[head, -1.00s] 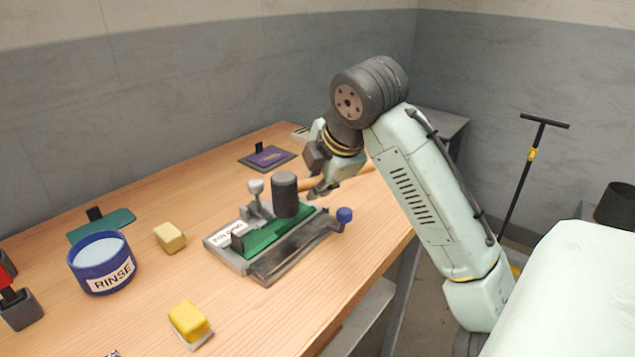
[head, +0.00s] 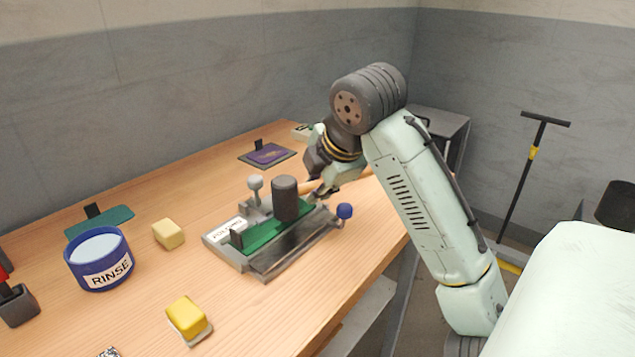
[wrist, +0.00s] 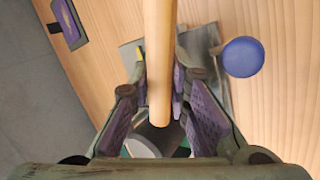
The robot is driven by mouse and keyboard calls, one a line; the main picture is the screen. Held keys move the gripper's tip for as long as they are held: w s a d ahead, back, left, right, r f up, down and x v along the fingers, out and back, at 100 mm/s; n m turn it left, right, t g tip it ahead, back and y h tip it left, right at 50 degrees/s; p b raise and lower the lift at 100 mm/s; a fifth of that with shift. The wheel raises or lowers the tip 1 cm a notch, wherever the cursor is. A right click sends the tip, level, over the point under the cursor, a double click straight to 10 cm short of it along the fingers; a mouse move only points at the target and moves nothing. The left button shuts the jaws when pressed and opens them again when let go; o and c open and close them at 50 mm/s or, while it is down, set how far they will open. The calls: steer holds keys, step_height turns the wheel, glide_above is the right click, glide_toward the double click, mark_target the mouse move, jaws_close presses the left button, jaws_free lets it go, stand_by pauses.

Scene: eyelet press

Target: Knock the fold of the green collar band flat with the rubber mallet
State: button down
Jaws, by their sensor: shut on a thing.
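My gripper (head: 326,190) is shut on the wooden handle of the rubber mallet, whose dark cylindrical head (head: 285,199) is over the green collar band (head: 268,238). The handle (wrist: 160,60) runs between my finger pads in the wrist view. The band lies in a grey folding press (head: 262,268) with a white label on its left part and a blue knob (head: 344,211) at its right end. The mallet head hides part of the band. I cannot tell whether the head touches the band, and the fold itself is not clearly visible.
A round-topped grey post (head: 255,188) stands just behind the band. A blue rinse pot (head: 100,260), a pale block (head: 168,234) and a yellow block (head: 187,315) stand to the left. A purple piece on a dark mat (head: 267,155) lies behind. Bare table surrounds the press.

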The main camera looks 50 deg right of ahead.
step_height(320, 180, down, 3)
steer(key=shift+r+b, duration=0.2)
steer(key=shift+b, duration=0.4)
step_height(320, 180, up, 8)
steer(key=p, duration=0.6)
steer(key=shift+f, duration=0.2)
steer(key=shift+w+a, duration=0.1)
